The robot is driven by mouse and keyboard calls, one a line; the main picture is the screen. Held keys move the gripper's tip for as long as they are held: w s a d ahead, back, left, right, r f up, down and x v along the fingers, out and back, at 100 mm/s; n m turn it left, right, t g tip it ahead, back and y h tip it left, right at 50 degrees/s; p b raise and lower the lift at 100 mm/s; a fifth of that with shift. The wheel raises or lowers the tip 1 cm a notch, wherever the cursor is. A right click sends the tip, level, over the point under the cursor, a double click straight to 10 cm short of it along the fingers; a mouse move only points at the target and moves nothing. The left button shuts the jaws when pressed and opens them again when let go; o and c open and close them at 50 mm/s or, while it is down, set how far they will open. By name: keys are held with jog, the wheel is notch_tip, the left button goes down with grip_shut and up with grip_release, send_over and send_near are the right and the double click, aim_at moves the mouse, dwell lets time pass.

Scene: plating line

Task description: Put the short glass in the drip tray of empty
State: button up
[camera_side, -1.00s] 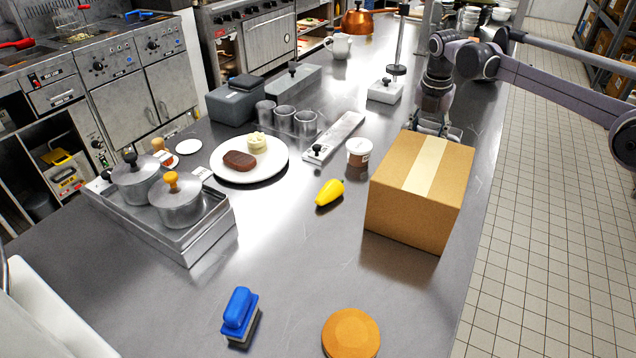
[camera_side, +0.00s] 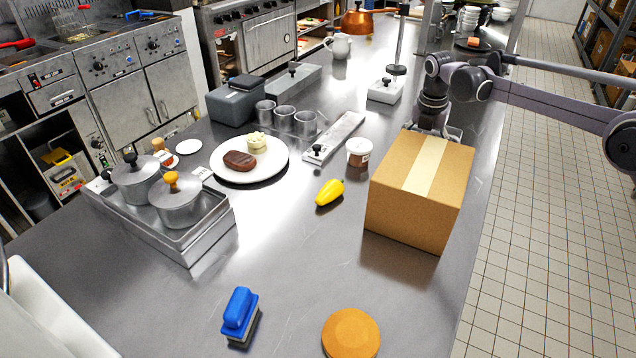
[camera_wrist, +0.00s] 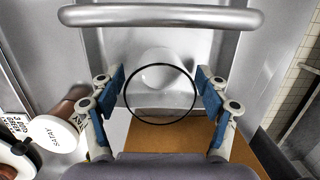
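A clear glass with a dark round rim (camera_wrist: 127,97) shows in the wrist view, between the blue-padded fingers of my gripper (camera_wrist: 161,96). The fingers are open, with a gap on each side of the rim. In the side view the cardboard box (camera_side: 418,195) hides the glass and my fingertips; my wrist shows just behind the box. No tray is clearly marked as the drip tray. A long narrow metal piece with a black knob (camera_side: 340,135) lies left of the box, and a grey base with a pole (camera_side: 385,92) stands farther back.
A white-and-brown tub (camera_side: 359,152), a yellow pepper (camera_side: 329,192) and a plate (camera_side: 262,176) with food are left of the box. Three cups (camera_side: 285,120) stand in a row. A metal tray (camera_side: 192,257) holds two lidded pots.

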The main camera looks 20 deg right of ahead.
notch_tip(320, 180, up, 12)
jog(key=s+a, duration=0.1)
jog(key=s+d+r+m+t, duration=0.1)
jog(key=s+r+m, duration=0.4)
jog(key=s+m, duration=0.2)
jog(key=s+d+f+m+t+y, duration=0.1)
jog(key=s+m+t, duration=0.1)
jog(key=s+m, duration=0.6)
jog(key=s+d+f+m+t, duration=0.15)
jog(key=s+m, duration=0.35)
jog(key=s, duration=0.6)
jog(key=s+f+m+t, duration=0.1)
jog(key=s+f+m, duration=0.6)
jog(key=s+f, duration=0.1)
jog(key=shift+s+d, duration=0.15)
jog(key=shift+s, duration=0.1)
